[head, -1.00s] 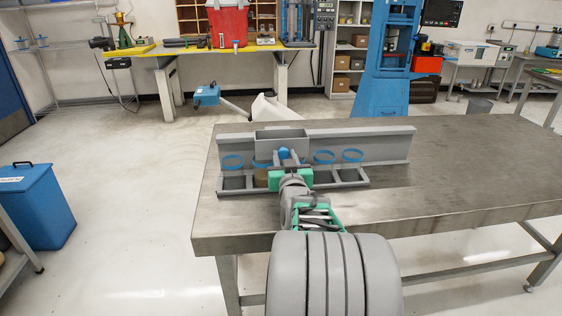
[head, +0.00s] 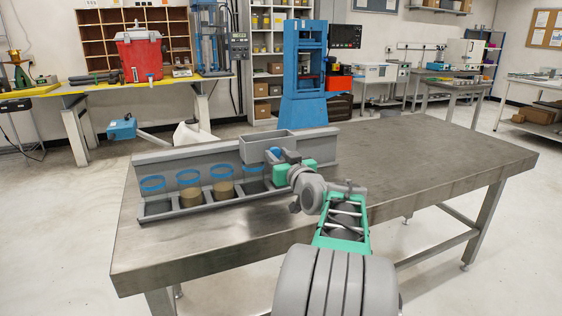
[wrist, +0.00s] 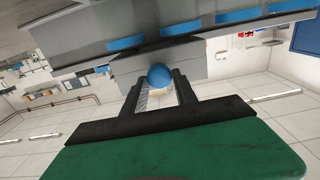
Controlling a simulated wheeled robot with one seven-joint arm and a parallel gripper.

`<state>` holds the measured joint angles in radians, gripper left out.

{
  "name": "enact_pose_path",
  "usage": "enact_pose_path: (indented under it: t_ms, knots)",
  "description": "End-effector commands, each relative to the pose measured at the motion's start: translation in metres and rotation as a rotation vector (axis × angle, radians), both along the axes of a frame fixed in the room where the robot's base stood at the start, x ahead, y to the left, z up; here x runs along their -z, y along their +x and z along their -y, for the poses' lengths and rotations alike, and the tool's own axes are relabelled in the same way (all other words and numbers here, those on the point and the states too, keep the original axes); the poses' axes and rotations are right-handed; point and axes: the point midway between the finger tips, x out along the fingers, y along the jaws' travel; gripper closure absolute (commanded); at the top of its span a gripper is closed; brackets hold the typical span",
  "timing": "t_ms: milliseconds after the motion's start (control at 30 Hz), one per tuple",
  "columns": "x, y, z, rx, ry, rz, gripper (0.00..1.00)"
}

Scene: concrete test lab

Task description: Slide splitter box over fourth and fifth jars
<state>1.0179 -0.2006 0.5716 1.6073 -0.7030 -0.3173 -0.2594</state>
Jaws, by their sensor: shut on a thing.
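The grey splitter box (head: 262,147) is an open-topped trough at the right end of the jar rack (head: 172,211) in the head view. My gripper (head: 274,156) is shut on the box's blue ball knob, which sits between the fingers in the wrist view (wrist: 160,76). The leftmost jar (head: 152,184) looks clear, and the second jar (head: 188,195) and third jar (head: 222,189) hold brown material. The fourth jar's blue rim (head: 249,168) shows at the box's lower left. The fifth jar is hidden behind the box and gripper. I cannot tell the box's exact height over the jars.
A tall grey rail (head: 160,164) stands behind the rack. The metal table (head: 420,160) is clear to the right, and its front edge runs below the rack. A yellow-topped bench (head: 75,88) and blue press (head: 303,108) stand well behind.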

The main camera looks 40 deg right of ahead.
Motion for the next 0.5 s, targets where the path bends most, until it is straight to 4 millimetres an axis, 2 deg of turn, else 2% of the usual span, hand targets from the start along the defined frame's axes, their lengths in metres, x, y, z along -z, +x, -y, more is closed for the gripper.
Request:
enact_pose_path:
  t_ms: [267, 300, 500]
  knots:
    - [-0.0015, 0.0002, 0.0001, -0.001, 0.000, 0.002, 1.00]
    - [-0.0015, 0.0000, 0.0002, -0.001, 0.000, 0.002, 0.64]
    - [-0.0011, -0.0014, 0.0020, 0.003, 0.000, 0.001, 0.47]
